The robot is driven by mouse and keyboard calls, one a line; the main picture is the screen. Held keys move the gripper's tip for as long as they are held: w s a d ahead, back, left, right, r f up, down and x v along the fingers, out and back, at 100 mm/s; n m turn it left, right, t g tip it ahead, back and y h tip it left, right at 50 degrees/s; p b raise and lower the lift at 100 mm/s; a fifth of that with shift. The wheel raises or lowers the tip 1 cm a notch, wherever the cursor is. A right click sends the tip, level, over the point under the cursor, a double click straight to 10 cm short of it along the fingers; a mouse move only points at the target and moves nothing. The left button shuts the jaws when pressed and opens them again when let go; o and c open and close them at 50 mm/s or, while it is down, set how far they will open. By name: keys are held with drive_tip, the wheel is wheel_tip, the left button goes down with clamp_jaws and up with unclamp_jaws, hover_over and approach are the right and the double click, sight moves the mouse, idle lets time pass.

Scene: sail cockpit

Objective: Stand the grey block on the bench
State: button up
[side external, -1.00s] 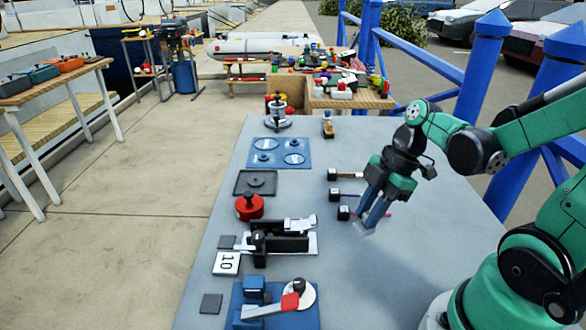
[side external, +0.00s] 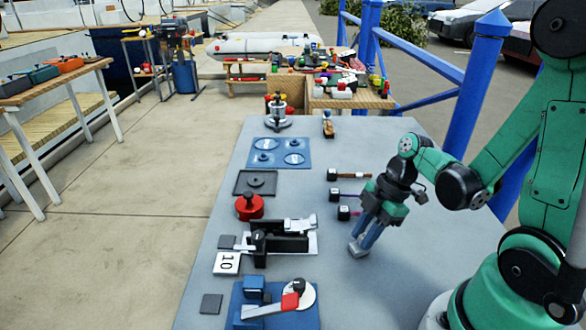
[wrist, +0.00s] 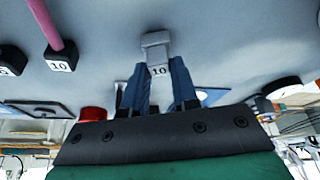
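In the side view the block (side external: 355,250) is a small light grey piece at the tips of my gripper (side external: 361,242). My gripper (wrist: 157,68) also shows in the wrist view, its blue fingers closed on the block's sides. The fingers point down and lean a little. The block is at or just above the grey bench (side external: 400,275); I cannot tell whether it touches.
Several black-headed mallets (side external: 344,213) lie just behind my gripper; a pink handle (wrist: 47,22) shows in the wrist view. A black clamp-like fixture (side external: 280,243), red knobbed weight (side external: 249,207) and blue base (side external: 245,312) stand left. The bench front right is clear.

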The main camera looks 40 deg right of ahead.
drive_tip(key=o, duration=0.3)
drive_tip(key=shift+o, duration=0.2)
drive_tip(key=v, duration=1.2)
drive_tip(key=w+a+m+t+h, duration=0.4)
drive_tip(key=a+m, duration=0.4)
drive_tip(key=m, duration=0.5)
drive_tip(key=shift+w+a+r+t, duration=0.2)
drive_tip(key=shift+w+a+t, duration=0.2)
drive_tip(key=shift+w+t, duration=0.5)
drive_tip(key=shift+w, duration=0.2)
